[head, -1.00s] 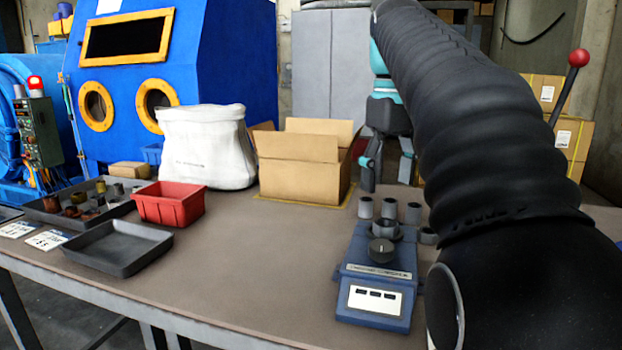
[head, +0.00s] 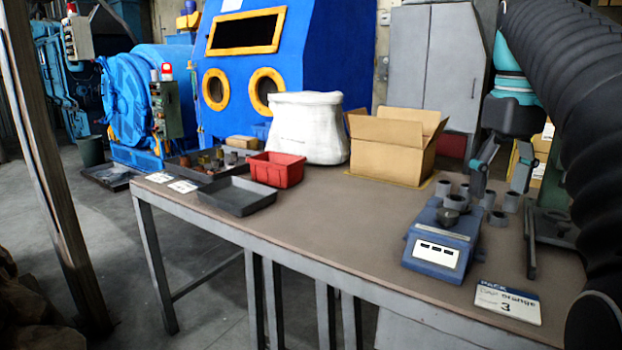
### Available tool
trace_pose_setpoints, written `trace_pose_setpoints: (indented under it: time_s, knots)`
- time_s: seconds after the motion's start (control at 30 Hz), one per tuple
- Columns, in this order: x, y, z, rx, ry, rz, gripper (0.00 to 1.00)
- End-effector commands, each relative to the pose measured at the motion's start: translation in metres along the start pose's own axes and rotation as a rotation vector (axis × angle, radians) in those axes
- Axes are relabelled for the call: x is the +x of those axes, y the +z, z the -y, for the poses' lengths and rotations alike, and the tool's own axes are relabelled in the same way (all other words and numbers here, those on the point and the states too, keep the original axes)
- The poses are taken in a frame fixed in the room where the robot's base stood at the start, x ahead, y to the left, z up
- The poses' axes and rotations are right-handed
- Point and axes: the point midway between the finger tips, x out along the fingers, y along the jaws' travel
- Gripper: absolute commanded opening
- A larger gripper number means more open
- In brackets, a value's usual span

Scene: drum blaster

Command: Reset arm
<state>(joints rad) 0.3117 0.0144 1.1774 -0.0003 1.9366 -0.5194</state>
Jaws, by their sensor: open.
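My gripper (head: 502,180) hangs from my black-sleeved arm at the right of the head view, pointing down. Its two fingers are spread apart and nothing shows between them. It appears above or behind the grey cylinders (head: 465,190) grouped by the blue scale (head: 440,246); its exact height over the table is hard to tell. One grey piece (head: 447,216) sits on the scale.
The table (head: 330,228) holds an open cardboard box (head: 390,158), a white sack (head: 305,130), a red bin (head: 276,170), an empty grey tray (head: 238,197) and a tray of parts (head: 190,172). A post (head: 40,160) stands left.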

Motion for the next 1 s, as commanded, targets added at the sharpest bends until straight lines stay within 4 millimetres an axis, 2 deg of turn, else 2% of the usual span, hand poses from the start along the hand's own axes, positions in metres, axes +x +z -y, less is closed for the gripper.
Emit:
trace_pose_setpoints:
  time_s: [0.27,0.57,0.77,1.0]
  knots:
    - [0.016,0.007,0.012,0.026,0.019,-0.037,0.72]
    - [0.050,0.019,0.042,0.056,0.048,-0.112,0.72]
    - [0.098,0.040,0.076,0.094,0.069,-0.211,0.72]
    - [0.175,0.074,0.115,0.148,0.071,-0.343,0.72]
